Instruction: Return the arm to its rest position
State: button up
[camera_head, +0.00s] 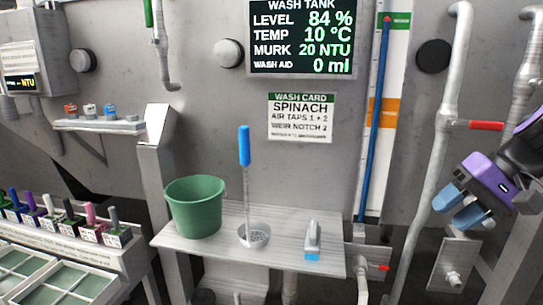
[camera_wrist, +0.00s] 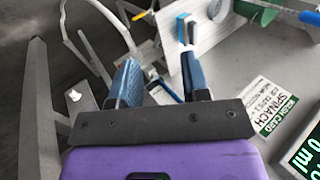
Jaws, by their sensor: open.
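My gripper (camera_head: 460,207) is at the right of the head view, in front of the grey pipes, raised at about the height of the shelf's upper side. It has a purple body and blue fingers. In the wrist view my gripper (camera_wrist: 158,88) has its two blue fingers apart with nothing held between them. The shelf, with a green bucket (camera_head: 196,206), a blue-handled ladle (camera_head: 244,150) and a small grey and blue tool (camera_head: 312,242), is left of the gripper and apart from it.
The pale shelf (camera_head: 180,243) is under the bucket. Pipes (camera_head: 440,130) with a red lever (camera_head: 484,126) stand close to my gripper. A wash tank display (camera_head: 303,38) and spinach card (camera_head: 301,117) are on the wall. A rack of coloured-handled tools (camera_head: 75,222) is at left.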

jog(key=s+a+r+n+t+h, duration=0.2)
jog(key=s+r+h, duration=0.3)
jog(key=s, duration=0.4)
jog(key=shift+s+n+t+h, duration=0.2)
jog(key=shift+n+t+h, duration=0.2)
jog(key=shift+n+h, duration=0.25)
jog(key=shift+o, duration=1.3)
jog(key=shift+r, duration=0.15)
